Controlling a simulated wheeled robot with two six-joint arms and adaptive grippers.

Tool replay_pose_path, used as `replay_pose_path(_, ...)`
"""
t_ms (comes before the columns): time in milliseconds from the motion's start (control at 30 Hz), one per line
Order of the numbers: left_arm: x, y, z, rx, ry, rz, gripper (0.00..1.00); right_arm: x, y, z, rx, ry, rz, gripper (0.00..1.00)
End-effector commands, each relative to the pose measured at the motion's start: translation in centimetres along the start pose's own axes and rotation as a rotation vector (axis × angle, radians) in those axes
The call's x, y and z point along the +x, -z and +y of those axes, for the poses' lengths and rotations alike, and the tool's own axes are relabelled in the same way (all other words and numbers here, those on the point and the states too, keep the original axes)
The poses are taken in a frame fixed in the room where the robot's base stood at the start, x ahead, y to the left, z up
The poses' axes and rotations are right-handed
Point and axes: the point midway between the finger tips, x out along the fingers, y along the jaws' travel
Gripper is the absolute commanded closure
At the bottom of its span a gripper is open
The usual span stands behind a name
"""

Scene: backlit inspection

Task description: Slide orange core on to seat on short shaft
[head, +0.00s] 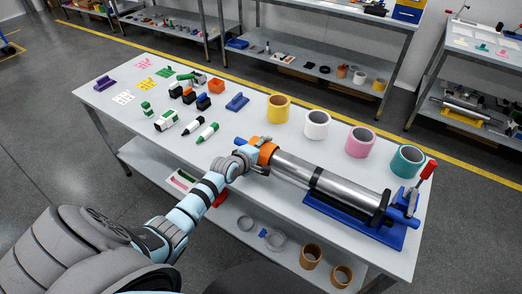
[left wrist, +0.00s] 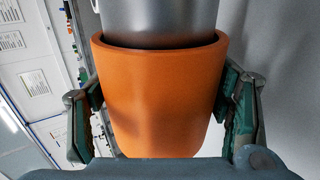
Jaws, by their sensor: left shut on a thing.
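The orange core (head: 266,153) is a short, thick ring at the left end of a silver metal cylinder (head: 325,183). My left gripper (head: 255,160) is shut on the core from the near side. In the left wrist view the core (left wrist: 160,95) sits between both finger pads, and the grey cylinder (left wrist: 160,22) meets its rim with a dark gap around it. How deep the cylinder or shaft sits inside the core is hidden. My right gripper is not in view.
The cylinder lies along a blue stand (head: 345,222) with a red-handled clamp (head: 427,170) at its right end. Yellow (head: 278,108), white (head: 316,125), pink (head: 360,142) and teal (head: 407,160) cores stand behind it. Markers and small blocks lie on the table's left half.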

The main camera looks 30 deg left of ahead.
Motion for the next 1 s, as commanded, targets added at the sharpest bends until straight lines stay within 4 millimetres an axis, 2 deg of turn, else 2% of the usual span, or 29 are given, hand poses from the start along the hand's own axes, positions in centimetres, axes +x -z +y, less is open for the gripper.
replay_pose_path(1000,-0.1,-3.1,0.1,-0.001,-0.001,0.0,0.61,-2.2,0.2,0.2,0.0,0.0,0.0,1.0)
